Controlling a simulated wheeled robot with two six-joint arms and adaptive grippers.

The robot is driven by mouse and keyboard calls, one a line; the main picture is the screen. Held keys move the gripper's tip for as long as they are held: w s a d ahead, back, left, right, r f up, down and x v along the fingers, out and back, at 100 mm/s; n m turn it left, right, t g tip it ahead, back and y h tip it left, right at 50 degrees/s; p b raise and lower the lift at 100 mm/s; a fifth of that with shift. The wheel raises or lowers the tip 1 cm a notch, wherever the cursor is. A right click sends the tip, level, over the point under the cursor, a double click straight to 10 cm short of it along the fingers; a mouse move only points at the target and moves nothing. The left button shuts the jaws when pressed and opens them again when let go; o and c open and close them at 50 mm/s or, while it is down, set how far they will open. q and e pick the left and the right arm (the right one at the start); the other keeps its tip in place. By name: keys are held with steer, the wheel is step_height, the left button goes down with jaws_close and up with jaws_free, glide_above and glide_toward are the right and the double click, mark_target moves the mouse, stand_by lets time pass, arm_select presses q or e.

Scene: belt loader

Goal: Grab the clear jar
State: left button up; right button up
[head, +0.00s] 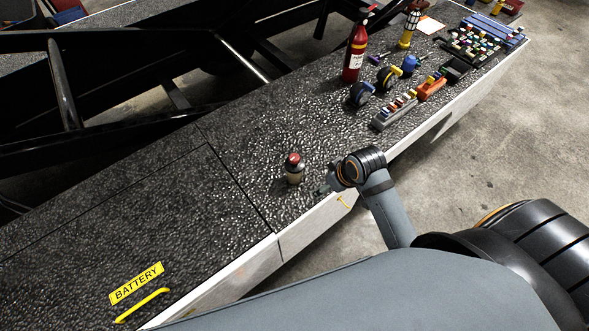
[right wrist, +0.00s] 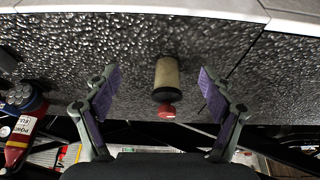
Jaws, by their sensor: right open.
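In the head view my right gripper (head: 326,189) is just right of the jar, low over the deck's edge and partly hidden by the wrist. My left gripper is out of view.
A red fire extinguisher (head: 355,54), a yellow-and-red flashlight-like item (head: 409,26), wheels (head: 362,93), an orange tool (head: 431,88) and a rack of small parts (head: 480,40) stand farther up the deck. The deck around the jar is clear. A yellow handle (head: 142,305) lies near the BATTERY label.

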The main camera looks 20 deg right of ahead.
mark_target(298, 164)
steer(key=w+a+n+y, duration=0.1)
steer(key=w, duration=0.2)
steer(key=w+a+f+n+y, duration=0.1)
steer(key=w+a, duration=0.1)
steer(key=w, duration=0.2)
steer(key=w+a+n, duration=0.1)
steer(key=w+n, duration=0.1)
steer(key=w, duration=0.2)
steer(key=shift+a+f+y+p, duration=0.15)
steer(key=shift+f+y+p, duration=0.15)
steer(key=shift+y+p, duration=0.1)
steer(key=shift+w+a+f, duration=0.15)
steer(key=shift+f, duration=0.25)
steer(key=shift+a+f, duration=0.1)
steer(key=shift+f, duration=0.05)
steer(key=p+x, duration=0.1)
steer(key=x, duration=0.3)
steer(key=shift+s+a+p, duration=0.1)
steer(key=shift+s+p, duration=0.1)
steer(key=shift+p, duration=0.15)
steer(key=shift+w+a+f, duration=0.15)
steer(key=shift+w+f, duration=0.05)
steer(key=shift+f, duration=0.25)
steer(key=shift+r, duration=0.1)
steer(key=c, duration=1.5)
